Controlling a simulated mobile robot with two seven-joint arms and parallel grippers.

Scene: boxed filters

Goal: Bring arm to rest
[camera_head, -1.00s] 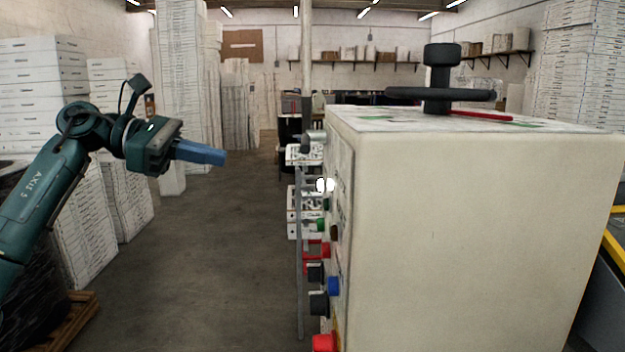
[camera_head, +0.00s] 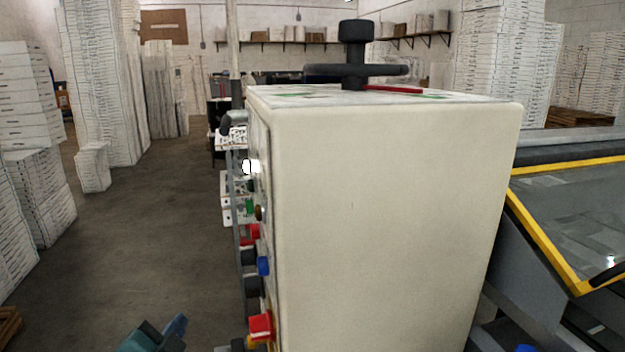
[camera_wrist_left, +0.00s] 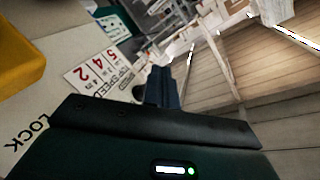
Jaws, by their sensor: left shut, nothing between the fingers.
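My left gripper (camera_head: 176,325) shows at the bottom edge of the head view, left of the cream machine cabinet (camera_head: 385,220). Only its blue fingers and part of its teal body are in the picture; the rest of the arm is out of frame. In the left wrist view its fingers (camera_wrist_left: 162,88) are together with nothing between them. My right gripper is in neither view.
The cabinet's left face carries a red button (camera_head: 261,327), a blue knob (camera_head: 263,265) and a grey rail. A yellow-edged machine (camera_head: 545,238) stands to the right. Stacks of white boxes (camera_head: 22,100) line the left. The floor (camera_head: 130,240) between is clear.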

